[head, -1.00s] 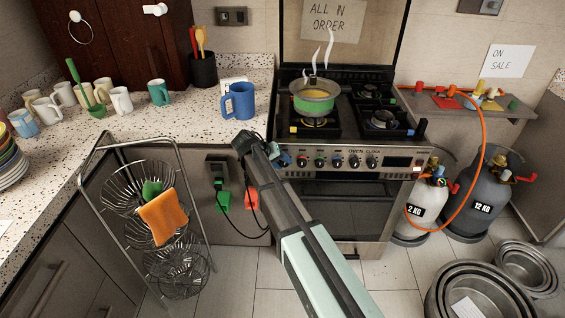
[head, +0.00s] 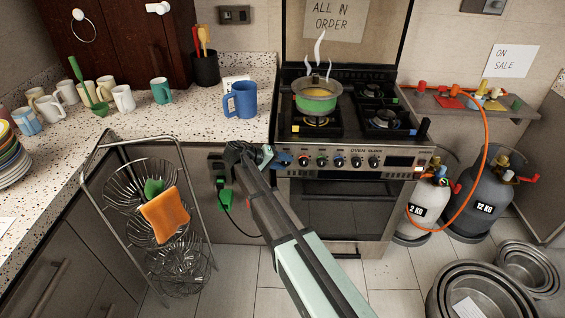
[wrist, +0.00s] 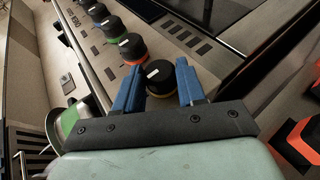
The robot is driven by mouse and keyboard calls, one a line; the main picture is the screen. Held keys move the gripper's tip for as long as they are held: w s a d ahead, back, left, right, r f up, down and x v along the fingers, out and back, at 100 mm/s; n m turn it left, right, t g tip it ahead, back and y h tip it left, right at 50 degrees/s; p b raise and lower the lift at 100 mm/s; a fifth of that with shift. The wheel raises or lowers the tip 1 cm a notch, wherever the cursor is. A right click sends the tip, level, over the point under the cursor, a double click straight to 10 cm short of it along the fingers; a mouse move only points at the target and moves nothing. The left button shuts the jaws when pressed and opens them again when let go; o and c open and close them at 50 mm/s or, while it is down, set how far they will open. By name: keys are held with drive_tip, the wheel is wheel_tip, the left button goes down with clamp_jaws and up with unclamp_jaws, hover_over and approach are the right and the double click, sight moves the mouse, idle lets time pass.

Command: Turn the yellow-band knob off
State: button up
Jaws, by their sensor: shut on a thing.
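My gripper (wrist: 158,68) has its two blue fingers on either side of the end knob in the wrist view and is shut on it. This yellow-band knob (wrist: 160,75) is black with a white pointer mark; a thin yellowish-orange band shows low on it, partly hidden by my gripper. In the head view my gripper (head: 281,158) is at the left end of the cooker's front panel and hides this knob. A green pot (head: 316,103) with yellow contents steams on the front left burner, with an orange glow beneath it. A yellow marker (head: 295,129) sits by that burner.
The red-band knob (wrist: 133,47) is close beside my fingers, with green-band (wrist: 113,28) and blue-band knobs further along. An oven handle bar runs below. A blue mug (head: 240,99) stands on the counter left of the cooker. A wire rack (head: 155,200) stands left of my arm.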

drive_tip(key=o, duration=1.1)
drive_tip(key=shift+c, duration=0.2)
drive_tip(key=v, duration=1.3)
drive_tip(key=shift+s+a+r, duration=0.2)
drive_tip(key=shift+a, duration=0.1)
drive_tip(key=shift+n, duration=0.3)
